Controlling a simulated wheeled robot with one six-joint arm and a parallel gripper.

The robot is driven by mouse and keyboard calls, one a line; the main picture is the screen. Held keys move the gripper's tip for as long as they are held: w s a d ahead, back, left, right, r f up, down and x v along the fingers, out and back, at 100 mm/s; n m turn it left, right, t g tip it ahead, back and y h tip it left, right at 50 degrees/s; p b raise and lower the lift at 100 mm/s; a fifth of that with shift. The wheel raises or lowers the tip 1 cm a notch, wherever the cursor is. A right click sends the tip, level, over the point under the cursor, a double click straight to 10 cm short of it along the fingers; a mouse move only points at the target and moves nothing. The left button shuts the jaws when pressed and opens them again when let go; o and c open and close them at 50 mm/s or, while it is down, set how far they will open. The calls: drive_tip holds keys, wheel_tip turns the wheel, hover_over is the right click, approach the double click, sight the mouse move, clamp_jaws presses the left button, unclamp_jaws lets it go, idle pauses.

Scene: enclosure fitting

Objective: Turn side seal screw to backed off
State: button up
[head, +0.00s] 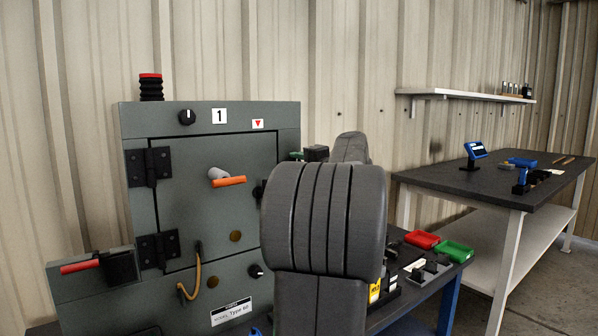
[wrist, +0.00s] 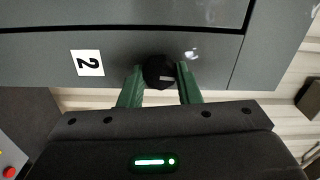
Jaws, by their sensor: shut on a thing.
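My arm covers the enclosure's right side there, so the screw is hidden in that view.
The door has an orange-handled latch (head: 228,180). A red-handled lever (head: 80,266) sits at lower left. Red (head: 422,239) and green (head: 454,250) trays lie on the bench at right. A second table (head: 500,185) stands farther right, below a wall shelf (head: 465,95).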

idle(0.5)
drive_tip(key=o, duration=1)
drive_tip(key=p+v, duration=0.1)
drive_tip(key=v, duration=1.3)
drive_tip(key=b+x, duration=0.1)
drive_tip(key=x, duration=1.3)
